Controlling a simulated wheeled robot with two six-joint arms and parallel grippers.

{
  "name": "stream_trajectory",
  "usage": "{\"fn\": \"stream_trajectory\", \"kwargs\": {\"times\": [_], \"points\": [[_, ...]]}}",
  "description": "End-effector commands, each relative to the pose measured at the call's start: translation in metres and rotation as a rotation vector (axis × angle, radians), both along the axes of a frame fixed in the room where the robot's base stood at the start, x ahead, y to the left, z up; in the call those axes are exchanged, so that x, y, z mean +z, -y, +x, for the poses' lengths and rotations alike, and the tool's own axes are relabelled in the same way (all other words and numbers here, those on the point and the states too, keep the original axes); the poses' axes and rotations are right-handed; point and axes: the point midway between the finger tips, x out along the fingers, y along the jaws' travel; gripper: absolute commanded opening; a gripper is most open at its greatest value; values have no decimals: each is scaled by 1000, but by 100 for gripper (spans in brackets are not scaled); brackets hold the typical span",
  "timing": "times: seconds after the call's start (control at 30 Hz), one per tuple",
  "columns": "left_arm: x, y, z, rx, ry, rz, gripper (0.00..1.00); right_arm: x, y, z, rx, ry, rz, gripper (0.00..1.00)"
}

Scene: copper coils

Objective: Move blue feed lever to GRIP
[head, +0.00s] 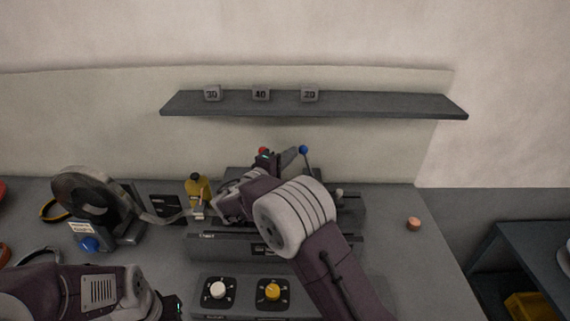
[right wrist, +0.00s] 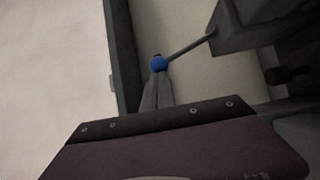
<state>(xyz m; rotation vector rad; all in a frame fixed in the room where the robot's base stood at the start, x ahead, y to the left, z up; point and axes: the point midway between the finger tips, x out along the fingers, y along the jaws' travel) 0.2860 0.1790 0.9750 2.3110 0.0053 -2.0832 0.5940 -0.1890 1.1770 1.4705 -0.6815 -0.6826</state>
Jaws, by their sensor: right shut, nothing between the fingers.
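The blue feed lever shows as a blue ball knob (head: 303,149) on a thin dark rod, standing at the back of the dark machine (head: 225,248). In the right wrist view the blue knob (right wrist: 159,64) sits at the fingertips, its rod running up right to a dark block. My right gripper (head: 294,152) is shut and empty, its tips right beside or touching the knob; I cannot tell which. The lever's GRIP marking is not readable, and my right arm hides much of the machine. My left gripper (head: 172,305) is low at left, its fingers unclear.
A dark shelf (head: 390,104) on the wall holds blocks marked 30, 40 and 20. A panel has a white knob (head: 218,290) and a yellow knob (head: 271,291). The right bench is mostly clear.

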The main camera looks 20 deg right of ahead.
Motion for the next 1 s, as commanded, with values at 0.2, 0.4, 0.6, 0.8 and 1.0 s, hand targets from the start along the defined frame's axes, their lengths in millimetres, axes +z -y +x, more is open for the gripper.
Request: {"fn": "stream_trajectory", "kwargs": {"times": [0.2, 0.4, 0.6, 0.8, 1.0], "points": [[-40, 0, 0, 0, 0, 0, 36, 6, 24, -7, -2, 63, 198, 0], [-67, 0, 0, 0, 0, 0, 36, 13, 46, -13, -2, 114, 377, 0], [-86, 0, 0, 0, 0, 0, 36, 17, 66, -19, -1, 159, 537, 0], [-97, 0, 0, 0, 0, 0, 36, 18, 81, -23, -1, 194, 660, 0], [-103, 0, 0, 0, 0, 0, 36, 18, 91, -26, 1, 214, 740, 0]]}}
